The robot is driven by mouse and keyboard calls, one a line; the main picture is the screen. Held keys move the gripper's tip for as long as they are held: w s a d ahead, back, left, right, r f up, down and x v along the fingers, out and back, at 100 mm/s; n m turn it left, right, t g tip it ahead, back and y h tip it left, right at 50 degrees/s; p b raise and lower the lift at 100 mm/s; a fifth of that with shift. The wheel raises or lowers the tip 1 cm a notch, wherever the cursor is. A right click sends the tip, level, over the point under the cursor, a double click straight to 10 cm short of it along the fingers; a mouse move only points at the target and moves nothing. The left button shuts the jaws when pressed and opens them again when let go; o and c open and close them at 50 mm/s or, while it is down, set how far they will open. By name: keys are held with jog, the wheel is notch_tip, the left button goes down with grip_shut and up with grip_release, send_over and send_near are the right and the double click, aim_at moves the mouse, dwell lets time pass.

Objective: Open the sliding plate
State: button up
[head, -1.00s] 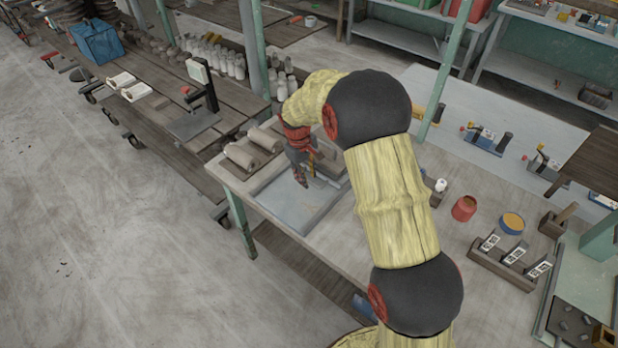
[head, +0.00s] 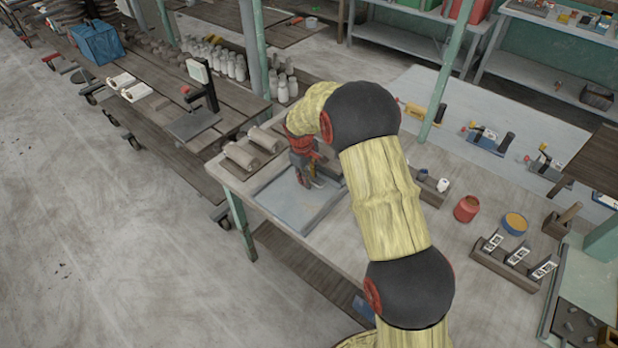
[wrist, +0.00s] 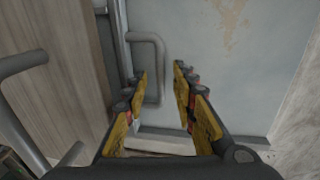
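The sliding plate (head: 286,202) is a flat grey-blue panel in a low frame at the table's left end. In the wrist view the plate (wrist: 220,80) fills the middle and right, with a worn patch near the top. A grey U-shaped handle (wrist: 161,52) stands along its left side. My gripper (head: 309,182) points down over the plate. In the wrist view my gripper (wrist: 161,78) is open, and the handle's long bar appears between the two fingertips. I cannot tell how deep the fingers reach around it.
Clay rolls (head: 243,155) lie on boards just left of the plate. Another grey curved bar (wrist: 22,62) shows at the left of the wrist view. A red jar (head: 467,208) and a yellow-topped pot (head: 514,223) stand farther right on the table.

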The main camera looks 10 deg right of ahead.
jog(key=c, duration=0.4)
grip_shut()
dwell(0.5)
